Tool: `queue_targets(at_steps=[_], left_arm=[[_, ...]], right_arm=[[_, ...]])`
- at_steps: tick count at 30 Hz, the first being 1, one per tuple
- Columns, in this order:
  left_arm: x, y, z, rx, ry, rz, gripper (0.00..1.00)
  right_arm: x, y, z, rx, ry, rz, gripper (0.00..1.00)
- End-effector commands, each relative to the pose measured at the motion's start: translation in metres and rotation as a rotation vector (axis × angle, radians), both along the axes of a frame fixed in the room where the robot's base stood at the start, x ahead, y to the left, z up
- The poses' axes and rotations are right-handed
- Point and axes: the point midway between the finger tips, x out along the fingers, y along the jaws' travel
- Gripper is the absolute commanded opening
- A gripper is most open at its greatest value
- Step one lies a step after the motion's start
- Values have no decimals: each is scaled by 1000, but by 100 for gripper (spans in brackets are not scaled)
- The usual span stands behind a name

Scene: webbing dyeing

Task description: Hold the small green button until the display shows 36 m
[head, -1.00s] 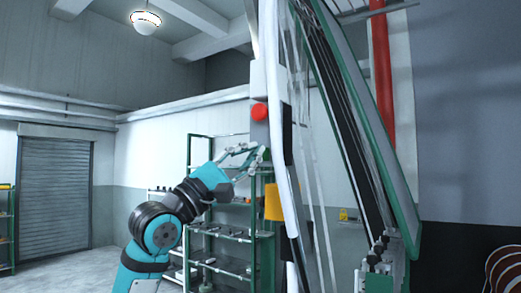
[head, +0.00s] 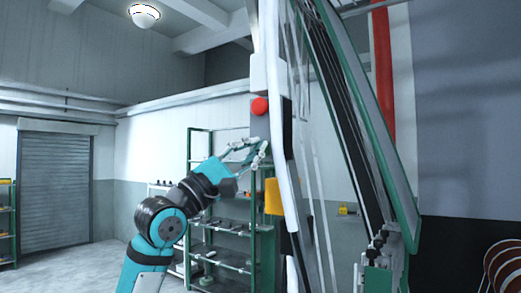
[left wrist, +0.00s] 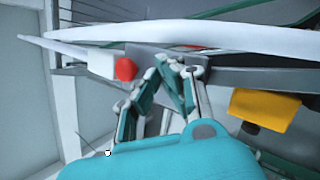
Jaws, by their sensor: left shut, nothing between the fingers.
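My left gripper (head: 262,152) is shut and empty, its fingertips at the lower part of a narrow grey control box (head: 259,128). In the left wrist view the fingertips (left wrist: 173,64) meet close to the box face, below the white strip; I cannot tell whether they touch it. A large red button (head: 260,106) sits on the box above the fingers and also shows in the left wrist view (left wrist: 125,69). The small green button cannot be made out; the fingers may hide it. No display reading is visible. My right gripper is not in view.
A yellow-orange box (head: 274,197) hangs below the control box, close to the fingers. A long white curved strip (head: 281,140) runs beside it. A green-framed inclined machine (head: 375,120) stands to the right. Green shelving (head: 220,228) stands behind my arm.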

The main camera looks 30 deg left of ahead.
Motion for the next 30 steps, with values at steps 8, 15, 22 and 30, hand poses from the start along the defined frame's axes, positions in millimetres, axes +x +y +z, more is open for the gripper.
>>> queue_targets(at_steps=[8,15,22,30], left_arm=[[0,0,0,0,0,0,0],[0,0,0,0,0,0,0],[6,-1,1,-2,1,-1,0],[8,-1,0,0,0,0,0]], right_arm=[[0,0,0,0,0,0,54],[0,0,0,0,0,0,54],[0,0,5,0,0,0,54],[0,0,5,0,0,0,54]])
